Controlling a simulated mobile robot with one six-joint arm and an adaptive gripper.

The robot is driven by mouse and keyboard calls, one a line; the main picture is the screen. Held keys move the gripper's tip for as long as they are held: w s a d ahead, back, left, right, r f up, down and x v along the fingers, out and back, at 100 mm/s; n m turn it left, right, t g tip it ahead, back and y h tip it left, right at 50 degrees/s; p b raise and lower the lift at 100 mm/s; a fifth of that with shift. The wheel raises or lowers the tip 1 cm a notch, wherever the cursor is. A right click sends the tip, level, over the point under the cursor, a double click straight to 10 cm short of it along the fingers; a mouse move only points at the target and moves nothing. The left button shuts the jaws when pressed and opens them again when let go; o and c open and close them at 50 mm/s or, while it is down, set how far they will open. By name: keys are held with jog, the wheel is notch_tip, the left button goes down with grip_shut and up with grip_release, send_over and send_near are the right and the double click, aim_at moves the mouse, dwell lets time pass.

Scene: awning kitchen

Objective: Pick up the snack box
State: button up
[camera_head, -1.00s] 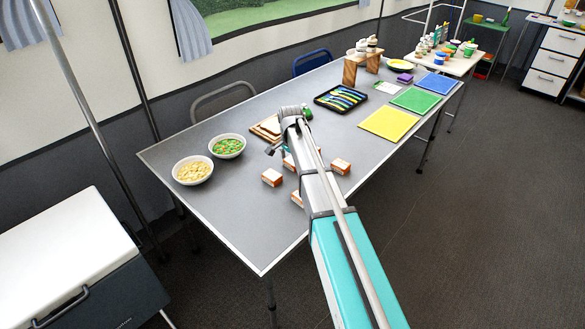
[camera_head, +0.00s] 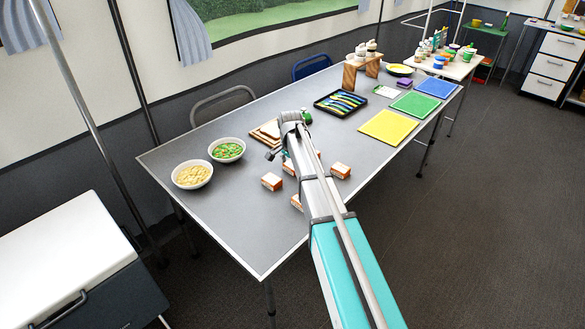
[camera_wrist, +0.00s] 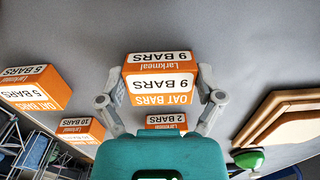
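A white and orange snack box labelled 9 BARS (camera_wrist: 160,80) stands between the fingers of my gripper (camera_wrist: 161,80) in the wrist view, its print upside down. The fingers are spread at its two sides, with what looks like a narrow gap at each; contact cannot be made out. In the head view, boxes (camera_head: 271,181) and (camera_head: 340,170) stand on the grey table (camera_head: 235,215), and my arm hides part of the group.
Bread slices on a board (camera_head: 266,131) lie close to my wrist. Two bowls, one of green and orange pieces (camera_head: 227,149) and one of pale pieces (camera_head: 192,175), stand at the left. A black cutlery tray (camera_head: 341,102) and yellow mat (camera_head: 388,126) lie farther back.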

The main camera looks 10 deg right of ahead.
aim_at(290, 165)
jog(key=shift+c, duration=0.9)
jog(key=shift+r, duration=0.2)
notch_tip(290, 165, up, 3)
jog(key=p, duration=0.3)
jog(key=shift+f, duration=0.1)
jog(key=s+a+r+p, duration=0.1)
jog(key=s+r+p, duration=0.8)
jog(key=s, duration=0.5)
jog(key=shift+a+r+p, duration=0.3)
jog(key=shift+r+p, duration=0.1)
jog(key=shift+p, duration=0.15)
notch_tip(290, 165, up, 4)
jog(key=p, duration=0.3)
jog(key=shift+f+p, duration=0.1)
jog(key=shift+p, duration=0.3)
